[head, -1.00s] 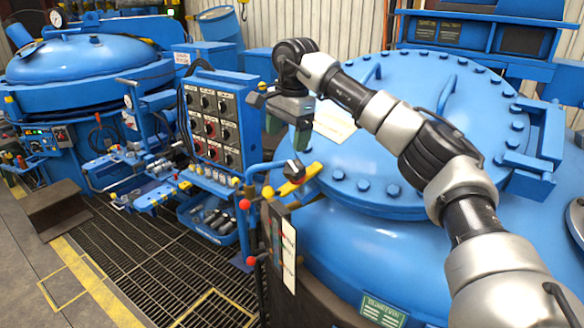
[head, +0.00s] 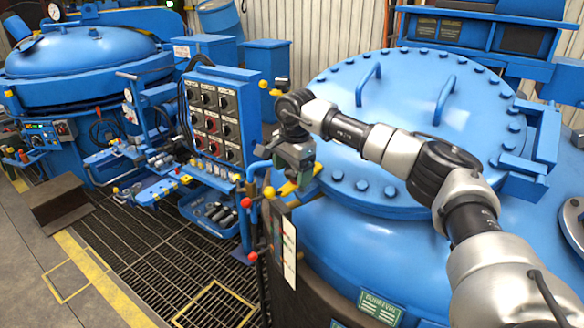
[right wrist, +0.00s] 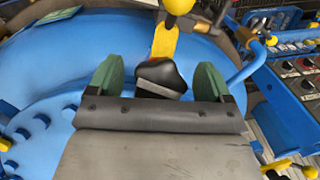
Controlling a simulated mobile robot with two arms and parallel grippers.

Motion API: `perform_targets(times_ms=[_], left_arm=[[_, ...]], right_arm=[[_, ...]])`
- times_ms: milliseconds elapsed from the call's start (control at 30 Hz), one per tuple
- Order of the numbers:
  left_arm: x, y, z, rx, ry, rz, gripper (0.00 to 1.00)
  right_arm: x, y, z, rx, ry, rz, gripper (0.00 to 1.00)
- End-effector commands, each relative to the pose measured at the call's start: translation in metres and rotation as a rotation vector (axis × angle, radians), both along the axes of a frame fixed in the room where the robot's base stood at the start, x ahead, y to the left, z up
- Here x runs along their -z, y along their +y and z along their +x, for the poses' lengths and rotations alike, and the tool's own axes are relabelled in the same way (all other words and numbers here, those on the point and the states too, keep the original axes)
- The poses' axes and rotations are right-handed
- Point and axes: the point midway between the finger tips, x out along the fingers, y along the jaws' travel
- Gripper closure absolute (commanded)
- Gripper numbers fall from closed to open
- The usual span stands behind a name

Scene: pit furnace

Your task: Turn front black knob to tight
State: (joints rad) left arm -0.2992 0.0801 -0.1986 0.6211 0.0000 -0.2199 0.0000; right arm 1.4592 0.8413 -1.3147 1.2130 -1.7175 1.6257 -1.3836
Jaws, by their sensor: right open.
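The front black knob (right wrist: 162,78) shows in the right wrist view, a dark faceted cap with a grey edge at the end of a yellow bar (right wrist: 164,42). In the head view my right gripper (head: 291,172) hides the knob; part of the yellow bar (head: 306,180) shows beside it. In the right wrist view my right gripper (right wrist: 160,84) is open, with one green finger on each side of the knob. A gap shows between the knob and each finger. My left gripper is not in view.
The blue furnace lid (head: 410,95) with bolts and handles lies right of the knob. A blue pipe (head: 256,168) with red and yellow balls stands close on the left. A switch panel (head: 212,120) is further left, above floor grating (head: 150,250).

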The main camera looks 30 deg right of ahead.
Motion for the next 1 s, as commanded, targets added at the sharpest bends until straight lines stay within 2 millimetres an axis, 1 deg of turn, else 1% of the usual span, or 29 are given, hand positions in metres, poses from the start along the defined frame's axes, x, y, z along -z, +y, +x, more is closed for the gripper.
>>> perform_targets(times_ms=[133,400,467,767,1000], left_arm=[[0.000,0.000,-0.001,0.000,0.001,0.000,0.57],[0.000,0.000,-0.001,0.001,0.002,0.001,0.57],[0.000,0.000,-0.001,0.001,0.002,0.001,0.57],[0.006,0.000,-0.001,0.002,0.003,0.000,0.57],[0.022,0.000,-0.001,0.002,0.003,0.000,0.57]], right_arm=[[0.000,0.000,0.000,0.000,0.000,0.000,0.20],[0.000,0.000,0.000,0.000,0.000,0.000,0.61],[0.000,0.000,0.000,0.000,0.000,0.000,0.69],[0.001,0.000,0.000,0.037,-0.014,0.005,0.69],[0.003,0.000,0.001,0.163,-0.066,0.025,0.69]])
